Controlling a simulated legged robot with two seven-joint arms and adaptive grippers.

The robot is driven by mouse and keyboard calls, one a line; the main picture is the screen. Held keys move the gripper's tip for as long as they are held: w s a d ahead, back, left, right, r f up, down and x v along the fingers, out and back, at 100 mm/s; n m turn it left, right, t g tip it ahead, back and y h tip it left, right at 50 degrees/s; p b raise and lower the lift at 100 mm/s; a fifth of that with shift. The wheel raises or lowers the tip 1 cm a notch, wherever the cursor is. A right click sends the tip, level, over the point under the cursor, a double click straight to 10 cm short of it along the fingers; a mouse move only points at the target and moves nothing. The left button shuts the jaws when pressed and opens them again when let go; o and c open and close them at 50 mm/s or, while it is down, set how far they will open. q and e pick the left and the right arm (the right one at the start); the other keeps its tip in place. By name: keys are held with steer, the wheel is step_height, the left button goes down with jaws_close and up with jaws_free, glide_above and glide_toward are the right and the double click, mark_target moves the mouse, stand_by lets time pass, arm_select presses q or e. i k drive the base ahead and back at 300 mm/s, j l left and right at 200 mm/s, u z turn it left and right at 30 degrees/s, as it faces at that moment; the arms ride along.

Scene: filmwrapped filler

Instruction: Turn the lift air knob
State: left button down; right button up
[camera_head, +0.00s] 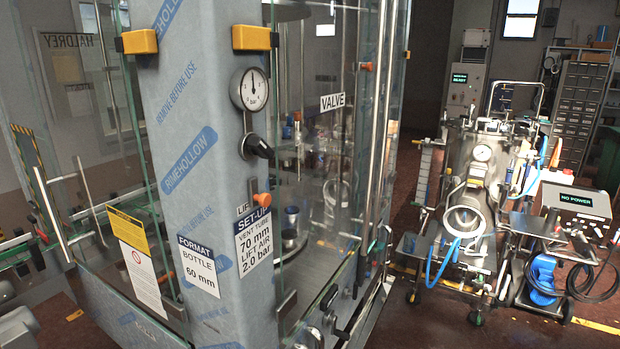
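A black knob (257,147) sits on the wrapped grey column (187,130), just below a round white-faced pressure gauge (254,89). The gauge needle points roughly upward; its numbers are too small to read. Lower down, an orange knob (262,200) sits beside a small, partly covered label (242,210) that starts "LI". I cannot tell for certain which knob the label names. A set-up label (254,242) reads vent tube 70 mm, lift air 2.0 bar. Neither of my grippers is in view.
Glass panels (85,150) flank the column, with orange hinge blocks (251,37) on it. Format bottle (199,266) and yellow-topped labels are lower left. A wheeled steel machine (470,210) and a "NO POWER" box (572,203) stand right. Dark floor (405,190) lies between.

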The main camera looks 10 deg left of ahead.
mark_target(257, 145)
steer(key=k+l+u, duration=0.15)
steer(key=u, duration=0.25)
steer(key=k+l+u, duration=0.2)
steer(key=u, duration=0.25)
